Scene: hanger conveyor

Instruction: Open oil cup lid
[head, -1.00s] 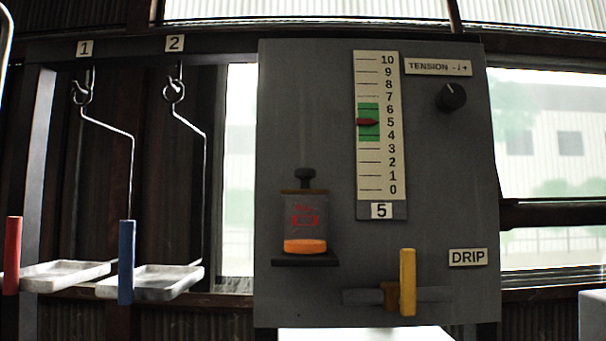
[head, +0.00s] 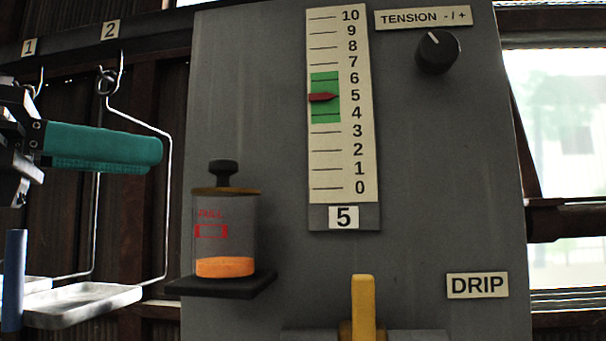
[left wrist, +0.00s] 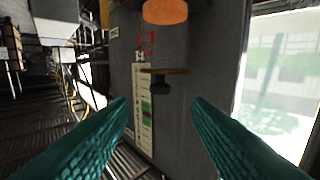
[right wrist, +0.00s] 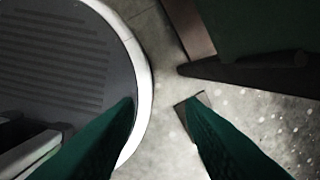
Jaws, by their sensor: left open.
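The oil cup (head: 226,234) is a clear container with orange oil at its bottom and a red mark on its front. Its flat brown lid (head: 240,191) sits on top with a dark knob (head: 223,172). The lid is shut. In the left wrist view, the lid (left wrist: 176,71) and knob (left wrist: 160,88) appear upside down, between and ahead of the fingertips. My left gripper (head: 157,153) has teal fingers and is open, left of the knob and slightly higher, apart from it. My right gripper (right wrist: 160,103) shows only in the right wrist view, open and empty above the floor.
The cup stands on a dark shelf (head: 222,285) on the grey panel (head: 270,120). A tension scale (head: 337,170), a black knob (head: 438,53) and a yellow handle (head: 363,305) are to the right. A hanger tray (head: 85,305) hangs at the lower left.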

